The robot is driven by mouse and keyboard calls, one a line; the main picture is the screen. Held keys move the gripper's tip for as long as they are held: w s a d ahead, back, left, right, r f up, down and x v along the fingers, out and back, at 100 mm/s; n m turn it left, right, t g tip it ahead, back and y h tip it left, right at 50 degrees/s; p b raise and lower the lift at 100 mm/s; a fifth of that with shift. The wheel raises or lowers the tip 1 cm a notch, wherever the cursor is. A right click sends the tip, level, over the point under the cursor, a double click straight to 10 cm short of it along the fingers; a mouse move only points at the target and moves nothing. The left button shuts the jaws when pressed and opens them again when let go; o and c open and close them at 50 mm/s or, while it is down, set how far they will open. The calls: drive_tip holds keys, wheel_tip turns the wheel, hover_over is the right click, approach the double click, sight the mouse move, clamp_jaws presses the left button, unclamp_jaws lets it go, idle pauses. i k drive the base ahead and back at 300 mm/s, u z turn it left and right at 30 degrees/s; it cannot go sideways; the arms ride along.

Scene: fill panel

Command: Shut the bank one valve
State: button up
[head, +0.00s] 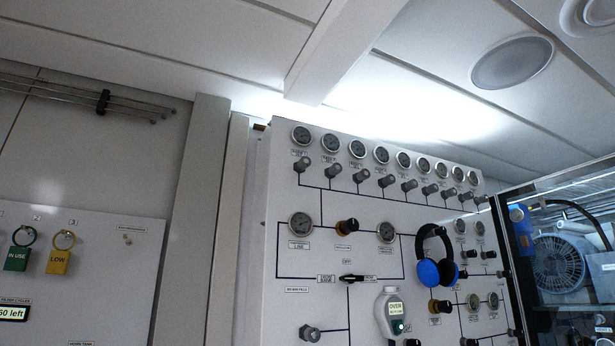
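A light grey fill panel (310,270) stands in the middle of the head view. Along its top runs a row of round gauges, with a row of grey valve knobs below. The leftmost valve knob (303,164) sits under the leftmost gauge (301,135); the small label between them is too small to read surely, so I cannot confirm that it is the bank one valve. I cannot tell whether this knob is open or shut. My gripper is not in view.
Blue headphones (428,271) and a pale bottle-shaped unit (386,318) are on the panel. A black selector (352,278) sits at its middle. Green (17,260) and yellow (57,262) tags hang at left. A clear-fronted cabinet with a fan (558,263) stands at right.

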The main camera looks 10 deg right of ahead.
sight(305, 161)
drive_tip(key=z, duration=1.1)
drive_tip(key=k, duration=0.95)
drive_tip(key=u, duration=1)
drive_tip(key=i, duration=1)
